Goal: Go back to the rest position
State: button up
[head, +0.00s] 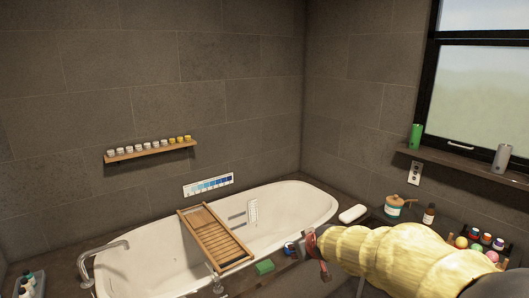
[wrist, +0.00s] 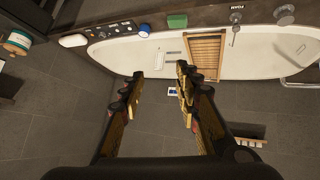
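My gripper (wrist: 160,74) shows in the wrist view with its two fingers spread apart and nothing between them. In the head view, my gripper (head: 318,254) is at the end of my yellow-sleeved arm, by the tub's near right side. Its fingertips are hard to make out there. The white bathtub (head: 290,208) lies beyond it and also shows across the top of the wrist view (wrist: 125,53).
A wooden bath tray (head: 213,238) spans the tub. A green block (head: 264,267) and a small blue-topped item (head: 289,248) are on the near ledge. A white bar (head: 352,213), a pump jar (head: 395,207), a brown bottle (head: 429,214) and several coloured balls and bottles are at right.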

jog(key=s+d+r+m+g+p, duration=0.15)
jog(key=s+r, duration=0.25)
jog(key=s, duration=0.6)
jog(key=s+d+r+m, duration=0.15)
jog(key=s+r, duration=0.25)
jog(key=s, duration=0.6)
jog(key=s+d+g, duration=0.1)
jog(key=s+d, duration=0.1)
jog(key=s, duration=0.8)
jog(key=s+d+f+m+g+h, duration=0.1)
jog(key=s+d, duration=0.1)
jog(key=s, duration=0.7)
jog(key=shift+s+f, duration=0.15)
jog(key=shift+s, duration=0.2)
